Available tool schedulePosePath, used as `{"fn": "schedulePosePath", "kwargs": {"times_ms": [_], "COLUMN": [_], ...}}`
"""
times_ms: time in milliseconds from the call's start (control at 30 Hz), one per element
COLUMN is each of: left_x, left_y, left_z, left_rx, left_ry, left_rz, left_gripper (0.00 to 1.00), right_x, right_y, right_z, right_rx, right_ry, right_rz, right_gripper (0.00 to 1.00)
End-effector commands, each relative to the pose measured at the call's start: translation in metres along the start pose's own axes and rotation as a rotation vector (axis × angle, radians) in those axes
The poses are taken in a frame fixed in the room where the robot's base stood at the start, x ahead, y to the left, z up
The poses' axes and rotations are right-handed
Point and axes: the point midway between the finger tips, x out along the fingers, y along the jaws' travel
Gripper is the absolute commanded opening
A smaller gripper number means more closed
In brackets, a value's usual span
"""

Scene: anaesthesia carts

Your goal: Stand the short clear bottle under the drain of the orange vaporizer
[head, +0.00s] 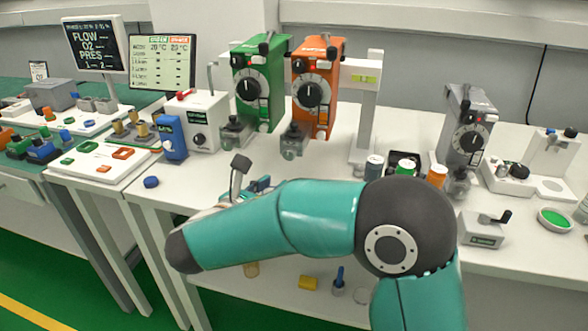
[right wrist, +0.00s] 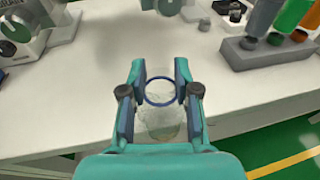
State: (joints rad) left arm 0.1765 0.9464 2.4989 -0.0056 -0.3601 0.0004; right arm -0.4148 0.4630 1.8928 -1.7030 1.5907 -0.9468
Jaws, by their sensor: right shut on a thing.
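The orange vaporizer (head: 318,75) stands upright at the back of the white table, right of a green vaporizer (head: 258,75). Its grey drain part (head: 292,143) juts out low at its front. My right gripper (right wrist: 160,82) is shut on a short clear bottle (right wrist: 160,118) with a blue ring at its mouth, one finger on each side. In the head view my right gripper (head: 258,186) shows only in part behind my teal arm, in front of the vaporizers, and the bottle cannot be made out there. My left gripper is not in view.
A grey vaporizer (head: 466,125) stands at the right. A rack of capped bottles (head: 405,165) stands left of it, and a white post (head: 366,115) behind the rack.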

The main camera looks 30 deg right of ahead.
Motion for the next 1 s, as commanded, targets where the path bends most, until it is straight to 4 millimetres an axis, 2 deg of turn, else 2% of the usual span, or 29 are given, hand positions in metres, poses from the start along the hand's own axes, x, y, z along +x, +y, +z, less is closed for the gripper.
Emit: {"fn": "schedulePosePath", "kwargs": {"times_ms": [33,100,300,533,767,833,1000], "left_x": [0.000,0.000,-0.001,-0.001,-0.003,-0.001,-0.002], "left_y": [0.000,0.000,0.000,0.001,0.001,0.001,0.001], "left_z": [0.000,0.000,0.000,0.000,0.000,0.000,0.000], "left_rx": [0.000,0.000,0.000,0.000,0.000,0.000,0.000], "left_ry": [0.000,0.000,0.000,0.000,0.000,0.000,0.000], "left_rz": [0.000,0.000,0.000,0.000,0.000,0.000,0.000], "left_gripper": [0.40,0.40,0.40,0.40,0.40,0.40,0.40], "right_x": [0.015,0.033,0.066,0.080,0.112,0.112,0.112], "right_y": [-0.002,-0.002,-0.001,0.000,0.000,0.001,0.001], "right_z": [0.003,0.007,0.014,0.016,0.022,0.016,0.016], "right_rx": [0.002,0.003,0.002,0.001,0.000,-0.002,0.000], "right_ry": [0.000,0.000,0.000,-0.001,-0.001,0.000,0.000], "right_rz": [-0.008,-0.006,-0.002,0.000,-0.001,0.001,0.002], "right_gripper": [0.00,0.00,0.00,0.00,0.00,0.00,0.00]}}
